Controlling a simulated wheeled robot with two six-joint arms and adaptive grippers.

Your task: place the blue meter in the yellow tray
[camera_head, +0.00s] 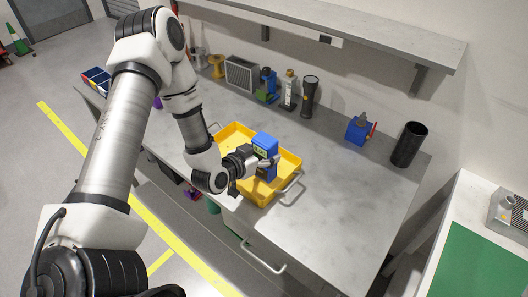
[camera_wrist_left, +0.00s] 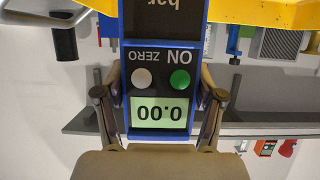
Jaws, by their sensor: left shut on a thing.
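The blue meter (camera_head: 265,144) is in my left gripper (camera_head: 268,162), over the yellow tray (camera_head: 289,158) on the grey workbench. In the left wrist view the meter (camera_wrist_left: 161,57) fills the middle, with a green button, a pale button and a display reading 0.00, seen upside down. The fingers of the left gripper (camera_wrist_left: 158,110) press on both its sides. The tray's yellow wall (camera_wrist_left: 265,12) runs along the top of that view. Whether the meter's base touches the tray floor cannot be told. My right gripper is not in view.
Along the bench's back stand a grey speaker-like box (camera_head: 241,74), a flashlight (camera_head: 309,92) and other tools. A blue vise (camera_head: 357,129) and a black cylinder (camera_head: 409,145) stand at the right. The bench right of the tray is clear. A shelf (camera_head: 350,35) overhangs the back.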

